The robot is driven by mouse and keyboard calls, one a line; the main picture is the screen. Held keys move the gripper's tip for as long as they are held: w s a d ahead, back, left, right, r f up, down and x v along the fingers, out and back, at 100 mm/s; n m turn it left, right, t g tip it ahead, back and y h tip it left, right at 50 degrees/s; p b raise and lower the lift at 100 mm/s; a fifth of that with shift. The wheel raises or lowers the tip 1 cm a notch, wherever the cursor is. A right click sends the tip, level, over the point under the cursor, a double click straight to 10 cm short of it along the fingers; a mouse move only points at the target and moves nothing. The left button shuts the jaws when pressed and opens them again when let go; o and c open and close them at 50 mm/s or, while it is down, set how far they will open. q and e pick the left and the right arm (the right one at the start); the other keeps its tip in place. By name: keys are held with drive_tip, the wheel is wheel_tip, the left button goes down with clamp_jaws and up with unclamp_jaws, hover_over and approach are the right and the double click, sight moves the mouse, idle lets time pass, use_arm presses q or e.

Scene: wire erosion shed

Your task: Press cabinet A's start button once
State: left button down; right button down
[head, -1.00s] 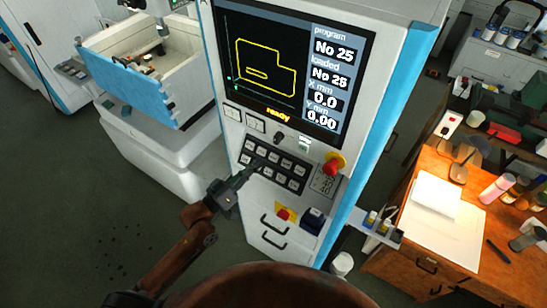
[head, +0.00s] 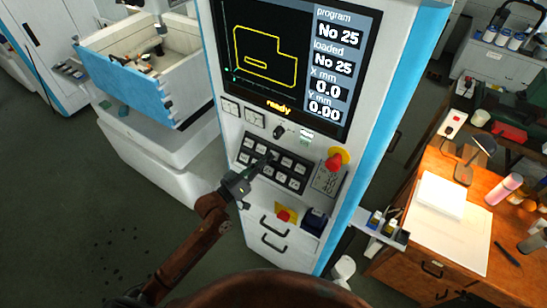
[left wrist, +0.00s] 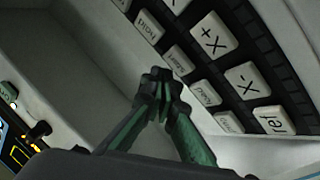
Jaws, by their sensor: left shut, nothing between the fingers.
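The cabinet (head: 290,150) with the screen (head: 265,60) stands in the middle of the head view; the screen reads "ready". Its dark keypad (head: 272,161) has two rows of pale keys. My left gripper (head: 265,163) is shut and empty, with its fingertips at the keypad's left-middle part. In the left wrist view the closed fingertips (left wrist: 158,84) are beside a small key that seems to read start (left wrist: 179,60). I cannot tell whether they touch it. Larger keys (left wrist: 213,35) lie to the right. My right gripper is not in view.
A red emergency knob (head: 334,162) sits right of the keypad, and a red button on a yellow plate (head: 285,215) is below. A small holder (head: 382,227) juts out at the cabinet's right. A wooden desk (head: 425,255) stands right; an open tank (head: 135,65) stands left.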

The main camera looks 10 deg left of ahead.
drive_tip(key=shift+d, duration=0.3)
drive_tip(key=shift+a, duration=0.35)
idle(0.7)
use_arm(q)
drive_tip(key=shift+w+f, duration=0.1)
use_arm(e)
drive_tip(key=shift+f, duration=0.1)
use_arm(q)
drive_tip(key=shift+w+d+f, duration=0.15)
drive_tip(key=shift+w, duration=0.05)
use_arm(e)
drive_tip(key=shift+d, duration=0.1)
use_arm(q)
drive_tip(key=shift+w, duration=0.1)
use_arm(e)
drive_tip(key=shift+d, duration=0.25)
